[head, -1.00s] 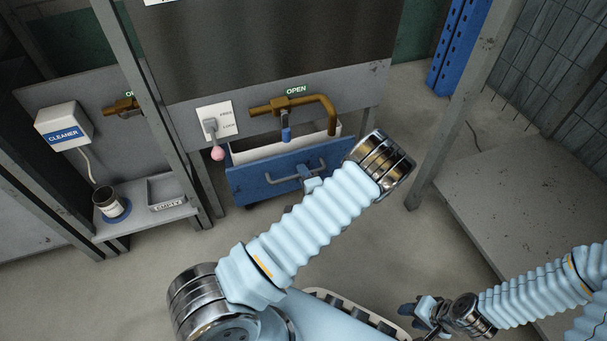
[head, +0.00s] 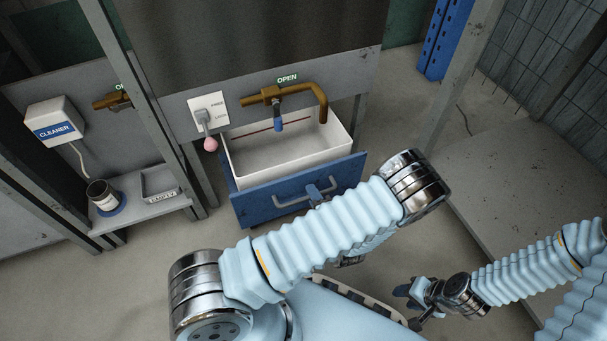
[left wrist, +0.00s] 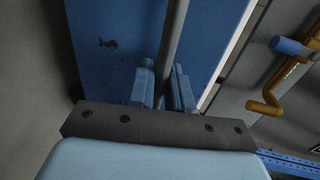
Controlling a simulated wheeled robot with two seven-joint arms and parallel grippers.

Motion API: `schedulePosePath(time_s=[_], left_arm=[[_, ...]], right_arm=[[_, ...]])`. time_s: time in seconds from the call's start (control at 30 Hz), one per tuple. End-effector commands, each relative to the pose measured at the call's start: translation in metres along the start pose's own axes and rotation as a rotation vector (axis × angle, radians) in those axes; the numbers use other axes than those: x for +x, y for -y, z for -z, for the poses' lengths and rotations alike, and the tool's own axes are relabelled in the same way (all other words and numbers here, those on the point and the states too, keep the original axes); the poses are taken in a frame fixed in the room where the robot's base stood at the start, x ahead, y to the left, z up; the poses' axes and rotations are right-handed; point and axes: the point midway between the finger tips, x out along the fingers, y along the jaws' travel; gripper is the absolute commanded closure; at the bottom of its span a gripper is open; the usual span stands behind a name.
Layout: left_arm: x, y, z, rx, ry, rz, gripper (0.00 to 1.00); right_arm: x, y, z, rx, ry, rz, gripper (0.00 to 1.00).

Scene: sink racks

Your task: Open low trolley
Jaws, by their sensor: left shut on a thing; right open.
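The low trolley (head: 250,208) is a white bin with a blue front panel and a grey bar handle, under the brown pipe. It stands pulled out, and its empty white inside (head: 280,150) shows. My left gripper (head: 318,190) is at the handle, partly hidden by my left arm. In the left wrist view, the gripper's blue fingers (left wrist: 163,88) are shut on the grey handle bar (left wrist: 174,40), in front of the blue panel. My right gripper (head: 412,305) is open and empty at the lower right, over the floor.
A lever with a pink knob (head: 210,144) is on the wall plate. A shelf with a cup (head: 103,196) and a tray (head: 160,184) is left. A grey platform (head: 510,190) is right.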

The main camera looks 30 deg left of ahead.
Motion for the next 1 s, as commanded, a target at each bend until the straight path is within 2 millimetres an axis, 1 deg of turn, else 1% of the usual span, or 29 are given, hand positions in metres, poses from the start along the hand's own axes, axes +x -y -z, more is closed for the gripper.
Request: schedulePosePath(time_s=[0.03,0.1,0.2,0.3,0.4,0.6,0.87,0.9,1.0], left_arm=[[-0.014,-0.003,0.001,0.003,-0.004,-0.002,1.0],[-0.03,-0.006,0.001,0.002,-0.003,-0.002,1.0],[-0.05,-0.01,0.0,0.001,-0.002,-0.002,1.0],[-0.064,-0.013,0.0,0.001,-0.001,-0.001,1.0],[-0.074,-0.015,0.0,0.0,0.0,-0.001,1.0],[-0.081,-0.017,0.0,0.0,0.001,-0.001,1.0],[-0.081,-0.017,0.0,-0.001,0.001,-0.001,1.0],[-0.081,-0.017,0.0,-0.001,0.001,-0.001,0.77],[-0.081,-0.017,0.0,-0.001,0.001,-0.001,0.65]], right_arm=[[-0.002,0.001,0.0,0.0,0.0,0.0,0.57],[-0.003,0.001,0.0,0.0,0.001,0.0,0.57],[-0.004,0.002,0.0,0.0,0.001,0.0,0.57],[-0.005,0.002,0.0,0.0,0.001,0.0,0.57],[-0.005,0.002,0.0,0.0,0.002,0.0,0.57],[-0.005,0.002,0.0,0.0,0.002,0.0,0.57],[-0.005,0.002,0.0,0.0,0.002,0.0,0.57],[-0.005,0.002,0.0,0.0,0.002,0.0,0.57],[-0.005,0.002,0.0,0.0,0.002,0.0,0.57]])
